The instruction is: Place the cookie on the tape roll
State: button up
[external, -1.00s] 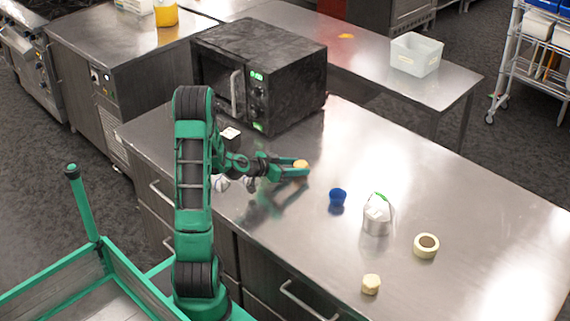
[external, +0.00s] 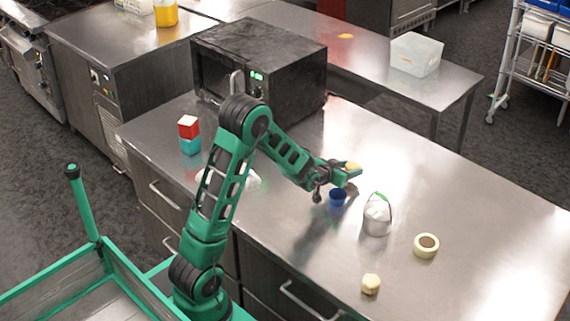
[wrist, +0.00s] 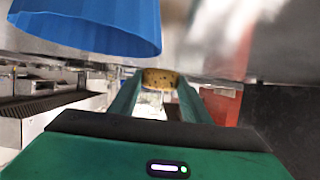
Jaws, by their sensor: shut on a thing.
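My gripper (external: 349,172) is shut on the cookie (external: 352,166), a small tan disc with dark specks. In the wrist view the cookie (wrist: 160,78) sits between the tips of the two green fingers. The gripper is above the counter, over or beside the blue cup (external: 337,198). The tape roll (external: 426,246) lies flat on the counter to the right of the gripper, a cream ring with a brown inner side. Nothing lies on it. The tape roll is not seen in the wrist view.
A pale round item (external: 371,284) stands near the front edge. The blue cup looms close in the wrist view (wrist: 95,22). A black microwave (external: 262,75) and stacked red and teal blocks (external: 189,135) are behind left.

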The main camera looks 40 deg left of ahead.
jog(key=d+r+m+h, duration=0.2)
jog(key=d+r, duration=0.6)
jog(key=d, duration=0.5)
jog(key=m+g+h, duration=0.3)
jog(key=m+h, duration=0.3)
send_over(422, 242)
notch_tip(422, 242, down, 3)
jog(key=shift+d+f, duration=0.1)
jog(key=shift+f, duration=2.3)
jog(key=o, duration=1)
jog(key=shift+o, duration=0.2)
